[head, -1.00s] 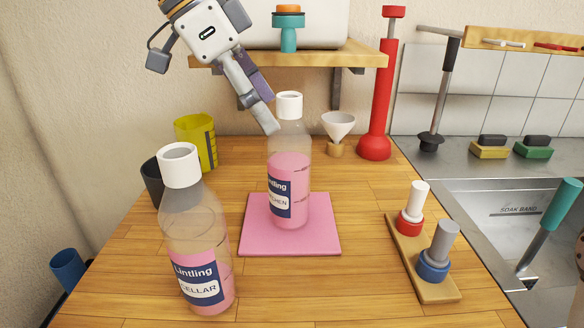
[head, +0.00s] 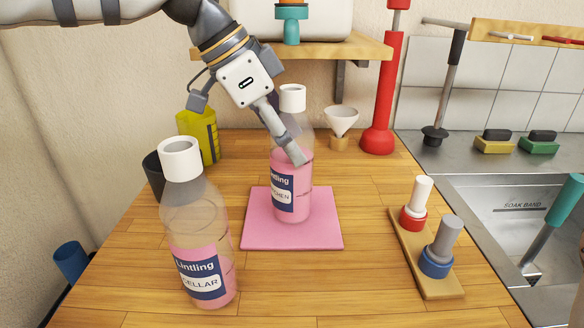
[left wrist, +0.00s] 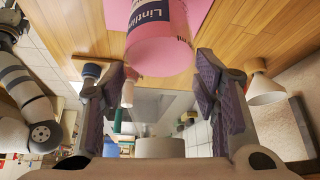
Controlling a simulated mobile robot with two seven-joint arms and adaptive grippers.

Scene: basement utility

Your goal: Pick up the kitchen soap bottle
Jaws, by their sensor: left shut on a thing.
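The kitchen soap bottle (head: 291,185) is clear with pink liquid, a white cap and a blue-and-white label. It stands upright on a pink square mat (head: 262,238) on the wooden counter. My left gripper (head: 292,150) reaches down from the upper left and is shut on the bottle's upper body, below the cap; the far finger is mostly hidden. In the left wrist view the bottle (left wrist: 160,48) sits between the two fingers. A similar bottle labelled "Cellar" (head: 200,250) stands nearer, at the front left. My right gripper is not in view.
A yellow jug (head: 200,135) and a dark cup (head: 154,176) stand at the left back. A funnel (head: 341,122) and a red pump (head: 381,100) stand behind. A shelf (head: 345,50) overhangs the back.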

